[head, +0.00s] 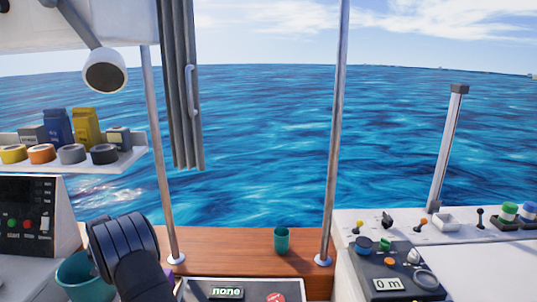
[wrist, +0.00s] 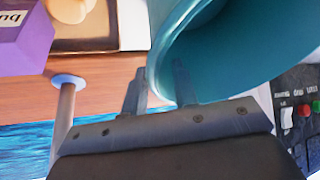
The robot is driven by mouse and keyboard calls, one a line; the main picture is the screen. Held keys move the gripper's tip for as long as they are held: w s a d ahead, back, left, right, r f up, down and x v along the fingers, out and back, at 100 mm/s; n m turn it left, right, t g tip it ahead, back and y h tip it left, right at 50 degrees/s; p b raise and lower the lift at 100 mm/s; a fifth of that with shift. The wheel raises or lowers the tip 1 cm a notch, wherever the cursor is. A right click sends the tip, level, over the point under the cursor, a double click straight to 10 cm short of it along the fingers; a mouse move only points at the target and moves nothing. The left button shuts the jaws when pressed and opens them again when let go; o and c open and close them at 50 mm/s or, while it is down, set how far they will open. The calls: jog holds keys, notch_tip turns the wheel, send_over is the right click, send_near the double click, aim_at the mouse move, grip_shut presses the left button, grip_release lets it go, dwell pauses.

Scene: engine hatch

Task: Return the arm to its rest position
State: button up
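My gripper (wrist: 160,88) shows in the wrist view with its two fingers apart. One finger lies over the inside of a teal bucket (wrist: 215,75) and the other lies just outside its rim. I cannot tell whether either finger touches the bucket. In the head view my dark arm (head: 122,238) is at the lower left, beside and partly in front of the teal bucket (head: 78,280). The fingers are hidden there.
A teal cup (head: 281,241) stands on the wooden ledge (head: 230,241) between metal posts. A purple box (wrist: 22,40) shows in the wrist view. A switch console (head: 348,226) is at right.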

jog(key=shift+r, duration=1.2)
